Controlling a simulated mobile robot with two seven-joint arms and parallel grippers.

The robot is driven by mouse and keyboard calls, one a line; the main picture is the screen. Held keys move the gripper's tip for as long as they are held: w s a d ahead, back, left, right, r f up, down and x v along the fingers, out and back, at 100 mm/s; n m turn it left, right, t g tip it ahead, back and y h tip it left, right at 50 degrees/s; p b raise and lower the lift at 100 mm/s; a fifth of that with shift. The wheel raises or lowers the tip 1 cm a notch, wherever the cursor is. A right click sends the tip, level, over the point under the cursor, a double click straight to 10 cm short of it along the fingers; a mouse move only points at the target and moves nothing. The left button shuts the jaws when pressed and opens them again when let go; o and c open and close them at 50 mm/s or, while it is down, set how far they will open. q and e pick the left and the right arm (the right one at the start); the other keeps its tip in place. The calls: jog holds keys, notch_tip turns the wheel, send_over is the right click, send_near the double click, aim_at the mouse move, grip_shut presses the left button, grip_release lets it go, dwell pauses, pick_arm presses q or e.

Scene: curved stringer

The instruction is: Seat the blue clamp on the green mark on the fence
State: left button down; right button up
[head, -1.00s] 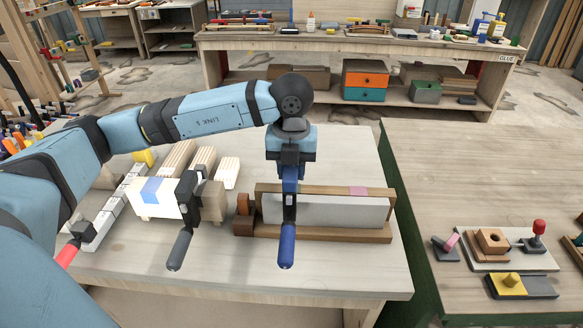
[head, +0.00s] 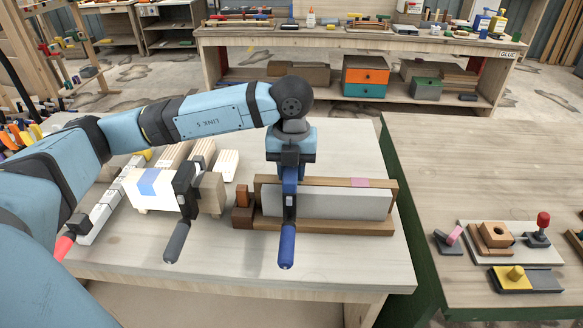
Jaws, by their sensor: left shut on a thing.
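The blue clamp (head: 288,242) hangs upright with its handle pointing down. My left gripper (head: 290,160) is shut on its upper end. The clamp is at the left part of the fence (head: 330,182), a wooden rail with a pale board along its front. The clamp's bar and handle overlap the fence's front face in the head view. I cannot tell whether its jaw touches the fence. A pink mark (head: 360,183) shows on the fence top at the right. I see no green mark; the gripper and clamp hide part of the fence top. My right gripper is not in view.
A dark-handled clamp (head: 180,225) grips a pale block with a blue patch (head: 149,182), left of the fence. Wooden strips lie behind it. A second bench (head: 470,180) on the right holds small fixtures. The table front is clear.

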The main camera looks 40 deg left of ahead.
pick_arm(q)
jog(key=shift+f, duration=0.2)
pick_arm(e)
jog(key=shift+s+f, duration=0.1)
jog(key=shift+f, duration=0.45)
pick_arm(q)
jog(key=shift+f+b, duration=0.5)
jog(key=shift+b, duration=0.1)
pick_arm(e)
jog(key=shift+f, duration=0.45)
pick_arm(q)
jog(key=c, duration=0.8)
grip_release()
notch_tip(320, 180, up, 14)
jog(key=shift+r, duration=0.1)
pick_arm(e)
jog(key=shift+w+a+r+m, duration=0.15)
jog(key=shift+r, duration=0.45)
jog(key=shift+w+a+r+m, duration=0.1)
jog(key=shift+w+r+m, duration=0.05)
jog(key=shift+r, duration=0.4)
